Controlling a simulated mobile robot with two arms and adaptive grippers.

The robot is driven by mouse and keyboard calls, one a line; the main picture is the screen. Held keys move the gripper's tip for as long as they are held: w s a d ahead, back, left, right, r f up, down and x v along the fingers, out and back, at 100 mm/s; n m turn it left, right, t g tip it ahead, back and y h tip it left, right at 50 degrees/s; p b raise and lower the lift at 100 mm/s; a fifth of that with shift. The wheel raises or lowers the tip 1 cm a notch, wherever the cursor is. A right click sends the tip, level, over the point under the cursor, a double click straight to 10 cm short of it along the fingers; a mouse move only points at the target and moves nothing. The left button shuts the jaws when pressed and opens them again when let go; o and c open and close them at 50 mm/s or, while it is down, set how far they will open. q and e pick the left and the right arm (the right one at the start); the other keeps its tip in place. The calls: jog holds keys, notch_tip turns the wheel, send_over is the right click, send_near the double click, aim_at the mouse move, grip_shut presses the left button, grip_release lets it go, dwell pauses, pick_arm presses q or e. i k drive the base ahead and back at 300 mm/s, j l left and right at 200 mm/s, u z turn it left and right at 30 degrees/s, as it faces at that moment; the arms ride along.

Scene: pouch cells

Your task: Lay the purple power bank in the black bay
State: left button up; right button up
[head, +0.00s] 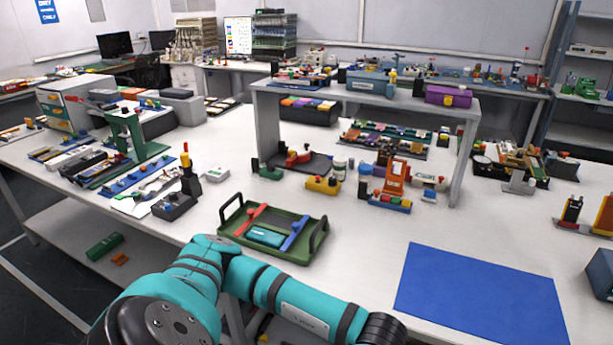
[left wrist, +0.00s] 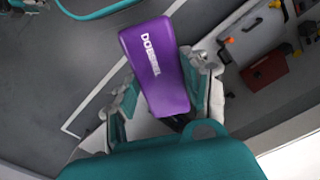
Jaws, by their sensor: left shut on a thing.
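The purple power bank (left wrist: 155,65), a flat block with white lettering, is held in my left gripper (left wrist: 168,95) in the left wrist view. The fingers close on its two sides, and its far end sticks out beyond them. It is tilted and held clear, with grey floor visible behind it. In the head view my left arm reaches in from the bottom left, but its gripper and the power bank are out of frame. I cannot pick out the black bay for certain in either view. My right gripper is not in view.
A green tray (head: 267,252) with tools stands near the table's front edge, beside a blue mat (head: 480,295) that is bare. A grey raised shelf (head: 365,97) spans the middle, with a purple case (head: 448,96) on top. A red box (left wrist: 266,68) shows in the wrist view.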

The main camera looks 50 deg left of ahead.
aim_at(281, 224)
jog(key=k+j+z, duration=0.15)
jog(key=j, duration=0.3)
jog(key=k+j+z, duration=0.2)
jog(key=j, duration=0.25)
jog(key=k+j+z, duration=0.15)
jog(key=j, duration=0.25)
jog(key=k+j+z, duration=0.15)
jog(key=j, duration=0.25)
